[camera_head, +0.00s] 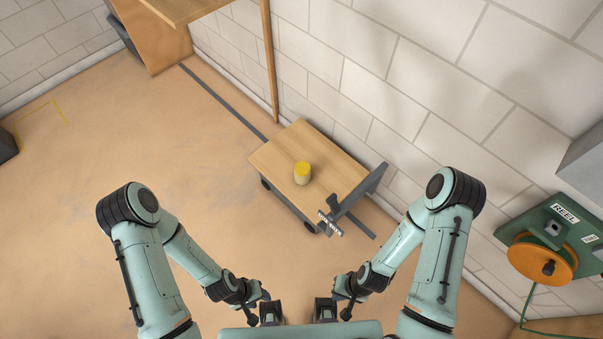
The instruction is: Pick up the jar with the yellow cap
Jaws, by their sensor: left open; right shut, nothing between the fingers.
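The jar with the yellow cap (302,173) stands upright on the wooden top of a low wheeled cart (270,157), near the middle of the view. My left gripper (271,313) is open at the bottom of the view, well short of the jar. My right gripper (326,310) is shut and empty, beside the left one at the bottom. Neither gripper touches the jar or the cart.
A green reel box (555,235) is at the right.

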